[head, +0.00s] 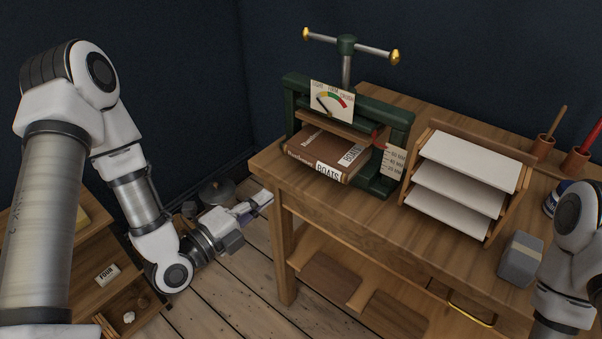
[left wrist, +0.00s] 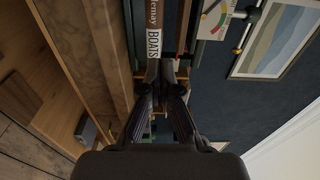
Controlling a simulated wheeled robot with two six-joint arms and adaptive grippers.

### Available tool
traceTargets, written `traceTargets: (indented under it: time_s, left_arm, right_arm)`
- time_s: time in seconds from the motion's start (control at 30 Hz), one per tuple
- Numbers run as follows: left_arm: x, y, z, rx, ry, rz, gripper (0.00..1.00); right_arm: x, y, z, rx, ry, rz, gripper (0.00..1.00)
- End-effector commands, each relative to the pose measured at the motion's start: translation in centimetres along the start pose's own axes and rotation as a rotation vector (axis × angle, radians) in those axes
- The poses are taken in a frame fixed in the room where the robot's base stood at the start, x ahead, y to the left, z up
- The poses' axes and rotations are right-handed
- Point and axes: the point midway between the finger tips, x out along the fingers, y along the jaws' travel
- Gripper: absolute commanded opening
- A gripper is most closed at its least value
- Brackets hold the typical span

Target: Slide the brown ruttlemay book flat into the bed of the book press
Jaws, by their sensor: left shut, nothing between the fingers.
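The brown Ruttlemay book (head: 318,152) lies flat in the bed of the green book press (head: 375,184), below the raised wooden platen (head: 345,131). Its white BOATS label faces out, and its front part shows; the rear is hidden under the platen. My left gripper (head: 264,198) is shut and empty, beside the table's left corner and apart from the book in the head view. In the left wrist view the shut fingers (left wrist: 165,75) point toward the book's spine (left wrist: 153,28). My right gripper is out of view.
A wooden rack (head: 412,203) of white trays stands right of the press, with a grey block (head: 520,260) near it. Brush pots (head: 543,148) stand at the back right. A wooden cabinet (head: 128,286) with open drawers is at lower left. Floor shows between it and the table.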

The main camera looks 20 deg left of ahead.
Motion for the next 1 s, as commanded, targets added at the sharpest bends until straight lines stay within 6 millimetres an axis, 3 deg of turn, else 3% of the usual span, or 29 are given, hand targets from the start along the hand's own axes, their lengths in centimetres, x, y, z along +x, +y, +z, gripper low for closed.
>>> traceTargets:
  time_s: [0.13,0.5,0.6,0.8,1.0]
  left_arm:
    - [2.1,0.4,-0.1,0.008,0.005,-0.002,0.00]
    - [4.5,1.1,0.0,0.004,0.000,-0.004,0.00]
    - [6.9,-0.1,-0.1,0.009,0.004,0.005,0.00]
    - [11.0,-0.1,-0.1,0.004,0.002,0.003,0.00]
    - [13.3,0.0,0.0,0.001,0.000,0.003,0.00]
  right_arm:
    - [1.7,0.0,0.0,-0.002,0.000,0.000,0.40]
    - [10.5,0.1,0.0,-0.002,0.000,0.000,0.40]
    - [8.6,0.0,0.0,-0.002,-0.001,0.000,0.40]
    - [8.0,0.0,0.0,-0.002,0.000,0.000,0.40]
    - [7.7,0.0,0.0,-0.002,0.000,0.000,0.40]
